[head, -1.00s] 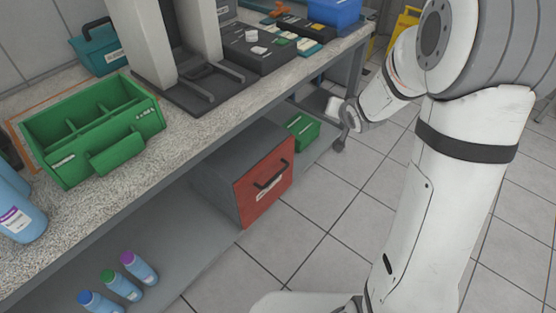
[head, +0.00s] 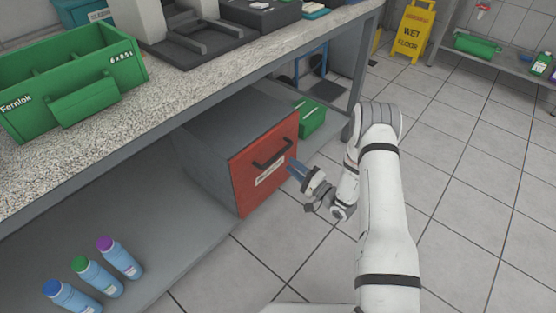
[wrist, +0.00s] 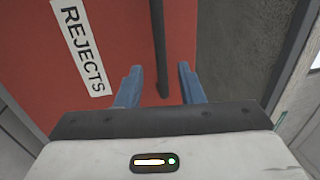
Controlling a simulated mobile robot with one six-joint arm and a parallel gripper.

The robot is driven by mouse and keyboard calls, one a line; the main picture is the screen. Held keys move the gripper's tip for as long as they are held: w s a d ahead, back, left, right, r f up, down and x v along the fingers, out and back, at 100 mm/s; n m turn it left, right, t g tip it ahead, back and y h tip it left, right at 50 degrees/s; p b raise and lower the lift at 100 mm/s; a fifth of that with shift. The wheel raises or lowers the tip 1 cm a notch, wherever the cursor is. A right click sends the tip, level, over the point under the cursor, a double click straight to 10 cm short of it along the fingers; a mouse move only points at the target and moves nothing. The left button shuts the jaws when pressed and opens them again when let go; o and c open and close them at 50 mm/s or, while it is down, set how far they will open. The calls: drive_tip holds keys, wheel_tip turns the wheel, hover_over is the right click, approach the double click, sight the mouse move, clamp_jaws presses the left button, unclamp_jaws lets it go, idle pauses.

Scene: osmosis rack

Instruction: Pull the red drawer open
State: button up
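The red drawer (head: 248,188) is the front of a grey box on the lower shelf under the bench, and it looks shut. It has a dark bar handle (head: 272,153) and a white label. In the wrist view the red front (wrist: 110,30) fills the left, with the label reading "REJECTS" and the handle (wrist: 161,50) upright in the picture. My gripper (head: 293,168) is just in front of the handle. In the wrist view its two blue fingers (wrist: 160,70) are apart, with the handle's end showing between them. I cannot tell whether they touch it.
A green bin (head: 311,118) sits behind the drawer box on the shelf. Several bottles with coloured caps (head: 97,275) stand at the shelf's left. A green caddy (head: 60,85) is on the benchtop (head: 200,95). The tiled floor (head: 265,245) before the drawer is clear.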

sight(278, 154)
drive_tip(key=b+x, duration=0.1)
drive_tip(key=x, duration=0.6)
drive_tip(key=shift+w+a+r+b, duration=0.1)
drive_tip(key=shift+a+b, duration=0.15)
drive_tip(key=shift+b, duration=0.1)
drive_tip(key=shift+c, duration=0.4)
clamp_jaws()
